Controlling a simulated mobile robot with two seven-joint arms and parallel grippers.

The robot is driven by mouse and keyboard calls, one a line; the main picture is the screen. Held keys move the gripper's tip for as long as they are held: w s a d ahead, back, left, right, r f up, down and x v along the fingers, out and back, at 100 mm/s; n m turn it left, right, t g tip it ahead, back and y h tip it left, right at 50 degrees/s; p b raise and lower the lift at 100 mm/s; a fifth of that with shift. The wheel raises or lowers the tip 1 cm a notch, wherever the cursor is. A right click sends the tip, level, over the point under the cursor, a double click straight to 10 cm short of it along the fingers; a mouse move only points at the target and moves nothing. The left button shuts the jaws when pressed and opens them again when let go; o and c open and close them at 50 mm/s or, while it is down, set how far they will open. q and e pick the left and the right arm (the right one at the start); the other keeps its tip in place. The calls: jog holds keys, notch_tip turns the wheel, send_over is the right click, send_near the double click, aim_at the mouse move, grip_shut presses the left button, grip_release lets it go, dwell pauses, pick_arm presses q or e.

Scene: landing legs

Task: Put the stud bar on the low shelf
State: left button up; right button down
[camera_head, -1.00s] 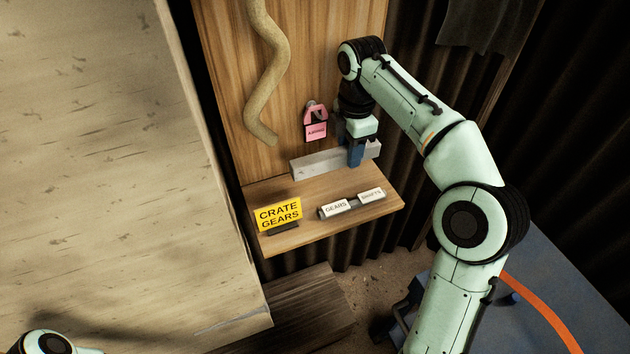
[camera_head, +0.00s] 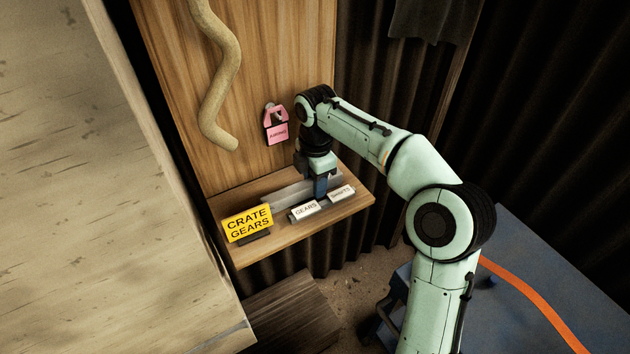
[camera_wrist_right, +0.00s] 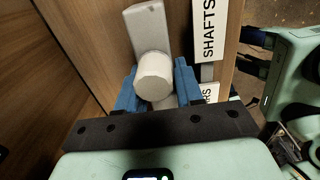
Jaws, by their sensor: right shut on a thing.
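The stud bar (camera_head: 288,194) is a long grey bar at the back of the wooden shelf (camera_head: 292,232), behind the signs. In the right wrist view the bar (camera_wrist_right: 146,30) shows with a pale round stud (camera_wrist_right: 154,76) between the blue fingers. My right gripper (camera_head: 320,187) points down and is shut on the stud bar by this stud. The bar lies level, on or just above the shelf; I cannot tell whether it touches. The gripper and signs hide part of it. My left gripper is not in view.
A yellow "CRATE GEARS" sign (camera_head: 248,223) stands at the shelf's left. White "GEARS" (camera_head: 305,209) and "SHAFTS" (camera_head: 341,192) labels stand near the bar. A pink padlock-shaped tag (camera_head: 276,130) and a tan hose (camera_head: 216,85) hang on the back panel. The shelf's front strip is bare.

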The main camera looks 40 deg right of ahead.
jog(key=shift+w+f, duration=0.1)
jog(key=c, duration=1)
grip_release()
